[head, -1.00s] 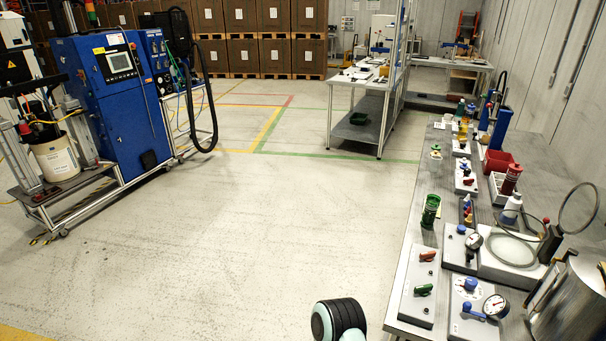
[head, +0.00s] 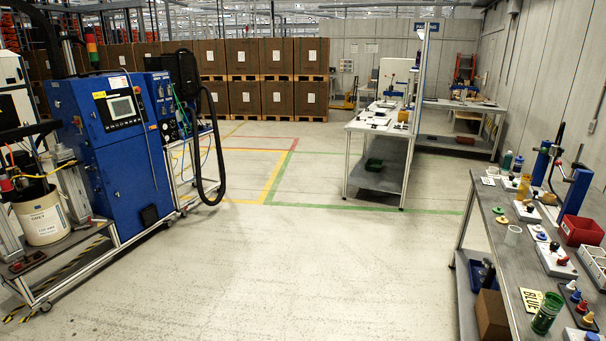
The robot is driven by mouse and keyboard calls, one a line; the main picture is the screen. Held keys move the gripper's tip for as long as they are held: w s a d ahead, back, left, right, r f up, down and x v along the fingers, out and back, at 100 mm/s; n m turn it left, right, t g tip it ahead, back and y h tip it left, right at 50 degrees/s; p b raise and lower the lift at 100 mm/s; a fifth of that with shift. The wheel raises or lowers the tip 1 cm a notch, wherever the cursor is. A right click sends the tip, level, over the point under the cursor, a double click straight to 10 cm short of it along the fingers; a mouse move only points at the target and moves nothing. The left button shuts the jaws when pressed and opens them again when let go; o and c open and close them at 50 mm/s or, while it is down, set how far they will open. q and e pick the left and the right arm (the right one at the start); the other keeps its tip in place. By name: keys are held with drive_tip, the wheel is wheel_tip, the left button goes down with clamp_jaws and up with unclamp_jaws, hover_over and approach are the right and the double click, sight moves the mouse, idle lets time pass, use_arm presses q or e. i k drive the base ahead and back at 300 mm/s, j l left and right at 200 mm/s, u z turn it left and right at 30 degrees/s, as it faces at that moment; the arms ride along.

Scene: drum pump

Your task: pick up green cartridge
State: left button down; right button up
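A green, see-through cylinder (head: 547,312), which looks like the green cartridge, stands on the grey workbench (head: 497,240) at the lower right. It is beside a yellow card marked BLUE (head: 531,299) and a dark holder with small coloured knobs (head: 577,303). Neither of my grippers shows in the head view, so nothing is seen touching the green cylinder.
A clear cup (head: 513,235), an orange cylinder (head: 523,187), a red bin (head: 582,231) and blue upright posts (head: 576,193) stand farther along the bench. A blue machine (head: 111,150) is on the left. The floor between is clear.

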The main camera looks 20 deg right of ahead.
sight(552, 303)
drive_tip(key=i+l+z, duration=0.15)
drive_tip(key=i+z, duration=0.95)
drive_tip(key=z, duration=0.2)
